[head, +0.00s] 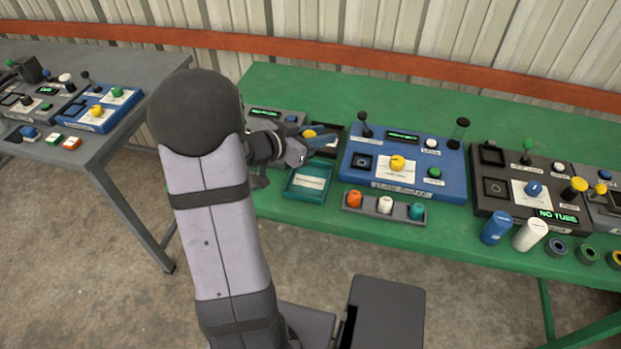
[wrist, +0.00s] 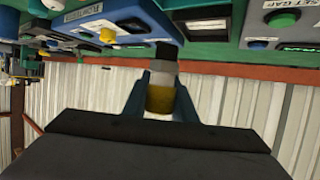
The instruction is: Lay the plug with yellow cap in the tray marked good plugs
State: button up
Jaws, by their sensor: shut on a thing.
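My gripper (head: 318,142) is over the left part of the green table, beyond a teal tray. In the wrist view its two blue fingers (wrist: 162,78) are shut on the plug with yellow cap (wrist: 160,98), whose cap faces the camera. The plug appears held clear of the tray. In the head view the arm and fingers hide much around the plug.
A blue tester (head: 450,170) stands right of my gripper, with a grey rack (head: 371,207) of orange, white and teal-capped pieces in front. A grey device (head: 290,115) with a green display stands behind. Blue (head: 496,229) and white (head: 530,234) cylinders stand farther right.

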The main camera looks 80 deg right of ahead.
jog(key=shift+f, duration=4.95)
jog(key=shift+f, duration=0.15)
jog(key=o, duration=1)
jog(key=shift+o, duration=0.2)
jog(key=shift+r, duration=0.25)
jog(key=shift+w+a, duration=0.2)
jog(key=b+v, duration=0.1)
jog(key=v, duration=1)
jog(key=shift+a+r, duration=0.15)
jog(key=shift+a, duration=0.05)
